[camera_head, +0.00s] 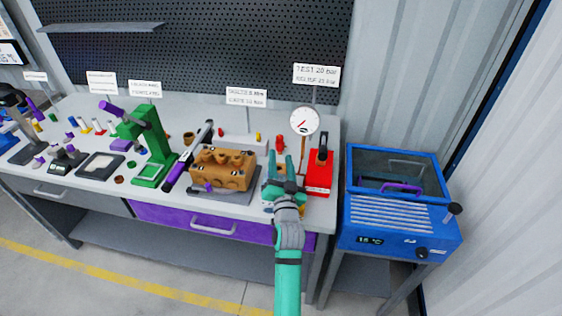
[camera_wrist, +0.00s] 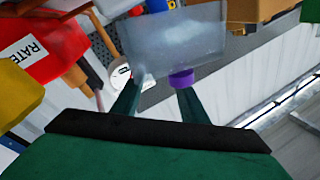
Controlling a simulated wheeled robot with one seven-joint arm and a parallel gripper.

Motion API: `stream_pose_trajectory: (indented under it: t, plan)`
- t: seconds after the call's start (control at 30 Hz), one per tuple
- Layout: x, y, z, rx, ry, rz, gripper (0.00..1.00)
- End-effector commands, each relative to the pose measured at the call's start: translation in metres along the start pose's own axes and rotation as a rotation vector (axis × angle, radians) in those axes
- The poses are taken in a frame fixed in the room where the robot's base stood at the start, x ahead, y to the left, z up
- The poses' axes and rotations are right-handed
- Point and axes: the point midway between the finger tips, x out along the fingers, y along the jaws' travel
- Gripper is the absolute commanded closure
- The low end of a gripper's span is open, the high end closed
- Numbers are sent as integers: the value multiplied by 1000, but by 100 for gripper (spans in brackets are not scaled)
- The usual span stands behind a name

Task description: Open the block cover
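The brown pump block (camera_head: 222,165) sits on a grey base on the bench, with several round raised ports on top. A small purple knob (camera_head: 209,188) shows at its front. My gripper (camera_head: 286,163) is to the right of the block, above the bench near the red test unit. Its two green fingers stand apart; they also show in the wrist view (camera_wrist: 158,92). There, a grey, partly see-through plate (camera_wrist: 175,42) with a purple knob (camera_wrist: 181,78) lies beyond the fingertips. The knob is near the right fingertip; I cannot tell whether they touch, or whether this plate is the block cover.
The red test unit (camera_head: 320,170) and round dial gauge (camera_head: 304,121) stand close to my gripper. A black and purple bar tool (camera_head: 188,157) and green press (camera_head: 147,140) stand left of the block. A blue box with a clear lid (camera_head: 395,170) is to the right.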

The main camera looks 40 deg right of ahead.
Motion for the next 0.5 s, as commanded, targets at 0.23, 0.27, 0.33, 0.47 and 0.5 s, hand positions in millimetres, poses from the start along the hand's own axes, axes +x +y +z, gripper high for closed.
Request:
stream_pose_trajectory:
  t: [0.23, 0.27, 0.33, 0.47, 0.5]
  plan:
    - [-20, 0, 1, 0, -1, 0, 60]
    - [-24, 0, 1, 0, -1, 0, 60]
    - [-36, 0, 1, -2, -2, -1, 60]
    - [-60, 0, 1, -1, -3, 0, 60]
    - [-67, 0, 1, -2, -3, 0, 60]
